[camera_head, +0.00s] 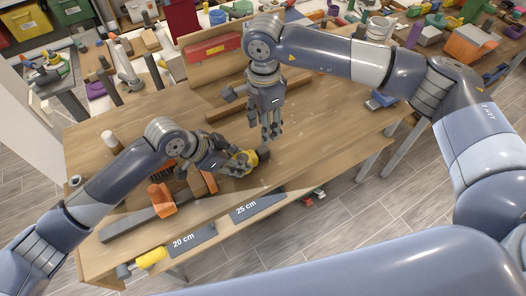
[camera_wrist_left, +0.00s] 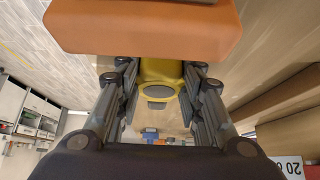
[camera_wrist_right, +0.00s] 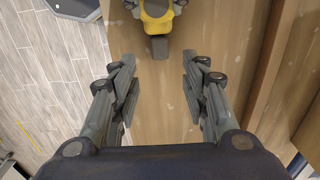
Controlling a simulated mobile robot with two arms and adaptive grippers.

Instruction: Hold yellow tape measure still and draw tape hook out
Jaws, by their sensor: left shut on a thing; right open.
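The yellow tape measure (camera_head: 243,160) sits on the wooden bench near its front edge. My left gripper (camera_head: 234,163) is shut around its body. In the left wrist view the yellow body (camera_wrist_left: 162,70) lies between the fingers. In the right wrist view the tape measure (camera_wrist_right: 156,28) shows at the top, with a dark grey tab (camera_wrist_right: 159,47), apparently the tape hook, sticking out towards my right gripper. My right gripper (camera_head: 271,134) points down, open and empty, above the bench just behind the tape measure. Its fingers (camera_wrist_right: 158,92) are apart from the tab.
An orange-ended clamp (camera_head: 160,200) lies left of the tape measure; an orange block (camera_wrist_left: 145,28) fills the top of the left wrist view. A red box (camera_head: 213,48) stands behind.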

